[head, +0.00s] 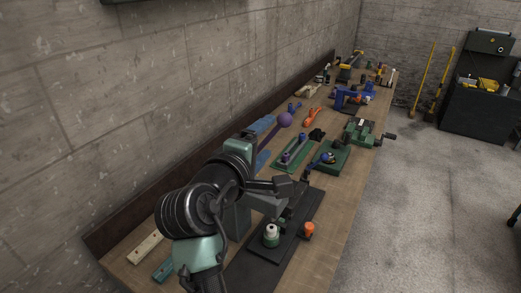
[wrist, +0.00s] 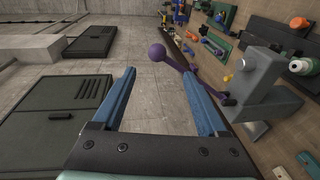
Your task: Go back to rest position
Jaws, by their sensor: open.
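My gripper (wrist: 159,73) is open in the wrist view, its two blue fingers apart with nothing held. A purple lever with a ball end (wrist: 157,53) shows beyond the gap; its rod runs behind the right finger toward a grey machine (wrist: 258,80). In the head view my gripper (head: 271,137) is over the bench's wall side, its blue fingers either side of the purple rod as seen from there. The purple ball (head: 285,119) shows past the fingertips. My dark, bent arm is in the foreground and hides part of the bench.
The wooden bench (head: 335,225) runs along the concrete wall, with several tools and fixtures on it. A green vise (head: 362,131) sits at its right edge. A black cabinet (head: 480,107) stands at the back right.

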